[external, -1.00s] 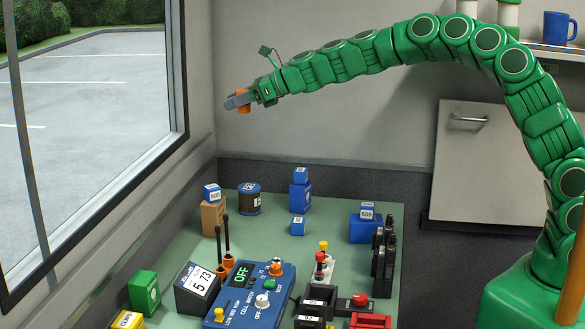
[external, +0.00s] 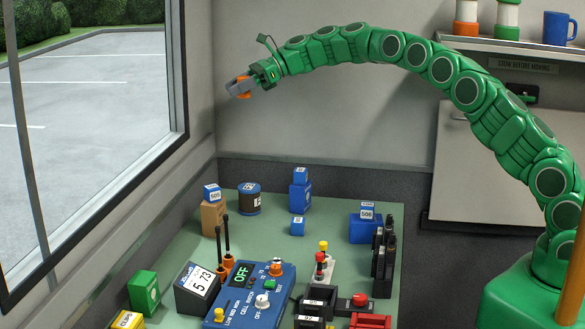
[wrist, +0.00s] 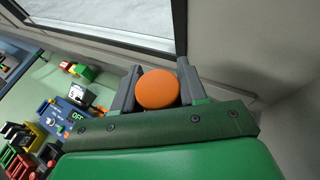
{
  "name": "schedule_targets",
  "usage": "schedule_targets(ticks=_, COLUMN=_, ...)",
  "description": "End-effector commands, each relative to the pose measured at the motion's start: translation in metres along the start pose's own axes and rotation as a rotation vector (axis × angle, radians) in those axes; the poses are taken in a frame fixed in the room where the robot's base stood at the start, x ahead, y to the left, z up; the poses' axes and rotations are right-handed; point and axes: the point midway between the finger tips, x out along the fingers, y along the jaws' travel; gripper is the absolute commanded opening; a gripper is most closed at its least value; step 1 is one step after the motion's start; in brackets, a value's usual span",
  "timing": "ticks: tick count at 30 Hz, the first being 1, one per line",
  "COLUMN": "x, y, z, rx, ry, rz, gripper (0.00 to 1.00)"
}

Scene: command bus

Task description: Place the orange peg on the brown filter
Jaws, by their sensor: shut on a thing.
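My gripper (external: 240,87) is shut on the orange peg (external: 243,94), high in the air above the far left of the bench. In the wrist view the peg's round orange end (wrist: 157,89) sits between the two grey fingers of my gripper (wrist: 157,80). A dark brownish canister (external: 249,200) with a blue rim stands at the back of the bench, well below my gripper. A tan-brown block (external: 213,217) with a blue cube marked 505 on top stands just left of it. I cannot tell for sure which of these is the brown filter.
The green bench (external: 270,235) has free room around its back middle. Blue blocks (external: 300,196) stand right of the canister. A blue control box (external: 245,298) with two upright dark rods nearby fills the front. The window (external: 95,110) and wall are close on the left.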

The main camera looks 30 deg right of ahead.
Motion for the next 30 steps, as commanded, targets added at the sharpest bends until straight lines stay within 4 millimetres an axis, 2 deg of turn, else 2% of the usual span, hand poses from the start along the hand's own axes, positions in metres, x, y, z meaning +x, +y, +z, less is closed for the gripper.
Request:
schedule_targets(ticks=18, x=-0.007, y=0.000, z=-0.002, rx=-0.041, ry=-0.001, rz=0.098, gripper=0.12)
schedule_targets(ticks=26, x=0.004, y=0.002, z=-0.026, rx=-0.039, ry=-0.001, rz=0.101, gripper=0.12)
schedule_targets(ticks=30, x=0.012, y=0.001, z=-0.045, rx=-0.039, ry=-0.001, rz=0.100, gripper=0.12)
